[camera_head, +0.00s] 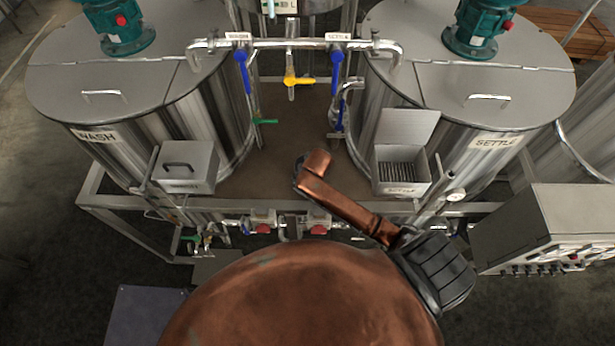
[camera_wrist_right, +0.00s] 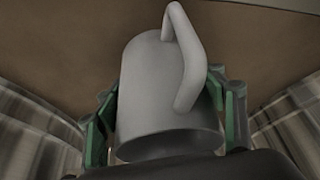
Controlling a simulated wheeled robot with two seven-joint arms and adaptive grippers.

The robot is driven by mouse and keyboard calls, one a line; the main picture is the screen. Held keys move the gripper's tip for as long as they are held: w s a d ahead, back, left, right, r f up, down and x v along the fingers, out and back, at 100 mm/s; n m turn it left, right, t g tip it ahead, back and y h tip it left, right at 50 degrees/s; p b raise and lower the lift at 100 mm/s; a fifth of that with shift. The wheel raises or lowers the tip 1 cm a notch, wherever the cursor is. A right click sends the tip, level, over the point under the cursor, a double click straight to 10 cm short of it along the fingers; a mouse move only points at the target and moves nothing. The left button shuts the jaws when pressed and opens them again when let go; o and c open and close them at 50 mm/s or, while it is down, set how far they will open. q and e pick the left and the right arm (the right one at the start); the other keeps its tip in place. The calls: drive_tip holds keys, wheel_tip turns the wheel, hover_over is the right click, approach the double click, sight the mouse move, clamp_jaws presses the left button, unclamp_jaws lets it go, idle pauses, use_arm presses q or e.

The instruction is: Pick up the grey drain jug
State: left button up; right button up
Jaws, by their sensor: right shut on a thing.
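The grey drain jug (camera_wrist_right: 155,95) fills the middle of the right wrist view, its loop handle facing the camera. My right gripper (camera_wrist_right: 166,118) has its green-padded fingers on both sides of the jug and is shut on it. The brown deck shows behind the jug; I cannot tell whether the jug touches it. In the head view the jug and right gripper cannot be made out; my copper-coloured arm covers part of the area between the tanks. My left gripper is in neither view.
The WASH tank (camera_head: 97,136) stands left and the SETTLE tank (camera_head: 496,142) right of the brown deck (camera_head: 285,133). A closed box (camera_head: 187,181) and an open box (camera_head: 400,186) sit at their fronts. Pipes with blue and yellow valve handles cross behind. A control cabinet (camera_head: 570,215) stands right.

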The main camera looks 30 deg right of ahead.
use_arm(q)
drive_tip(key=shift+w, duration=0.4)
use_arm(e)
drive_tip(key=shift+c, duration=0.2)
drive_tip(key=shift+r, duration=0.1)
